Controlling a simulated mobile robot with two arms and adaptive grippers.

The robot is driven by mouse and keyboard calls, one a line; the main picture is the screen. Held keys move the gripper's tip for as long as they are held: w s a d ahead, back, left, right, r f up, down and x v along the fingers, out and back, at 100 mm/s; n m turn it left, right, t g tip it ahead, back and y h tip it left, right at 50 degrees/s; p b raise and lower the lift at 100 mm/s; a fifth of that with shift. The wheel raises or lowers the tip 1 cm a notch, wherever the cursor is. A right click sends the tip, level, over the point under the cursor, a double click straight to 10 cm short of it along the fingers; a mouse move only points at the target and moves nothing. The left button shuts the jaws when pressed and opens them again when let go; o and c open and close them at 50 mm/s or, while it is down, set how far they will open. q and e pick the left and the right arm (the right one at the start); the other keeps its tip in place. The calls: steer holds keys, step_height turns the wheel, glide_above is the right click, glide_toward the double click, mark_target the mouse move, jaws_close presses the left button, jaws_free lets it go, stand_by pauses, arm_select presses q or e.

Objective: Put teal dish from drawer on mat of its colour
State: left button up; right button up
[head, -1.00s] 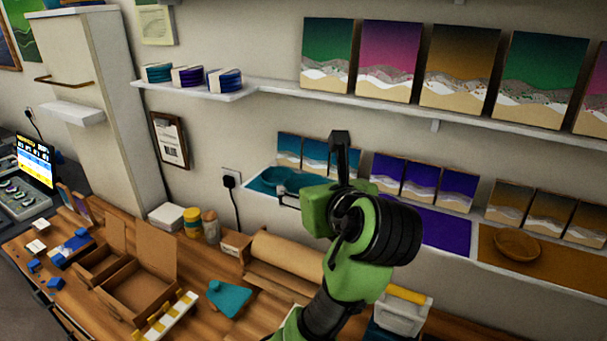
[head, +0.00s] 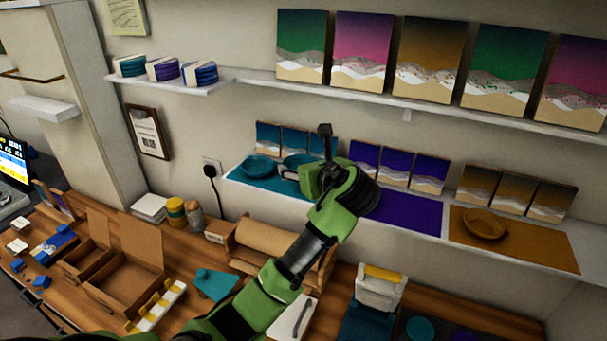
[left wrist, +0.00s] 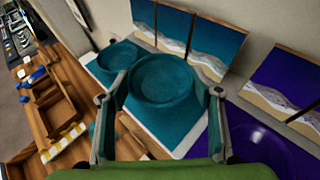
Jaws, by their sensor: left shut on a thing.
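My left gripper (head: 302,172) is shut on a teal dish (head: 296,160), which shows large between the two fingers in the left wrist view (left wrist: 162,78). The held dish is upright over the teal mat (head: 275,187) on the lower wall shelf; I cannot tell whether it touches the mat. Another teal dish (head: 259,166) sits at the left on the same mat, also seen in the left wrist view (left wrist: 117,56). My right gripper is not in view.
Small landscape panels (head: 398,168) lean behind the mats. An upper shelf (head: 350,88) holds larger pictures. Boxes and a paper roll (head: 285,250) crowd the bench.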

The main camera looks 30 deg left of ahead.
arm_select(q)
steer(key=f+p, duration=0.2)
steer(key=f, duration=0.1)
steer(key=shift+w, duration=0.35)
steer(key=shift+s+f, duration=0.1)
steer(key=shift+f, duration=0.25)
steer(key=shift+f, duration=0.15)
steer(key=o, duration=1.2)
steer(key=shift+c, duration=0.2)
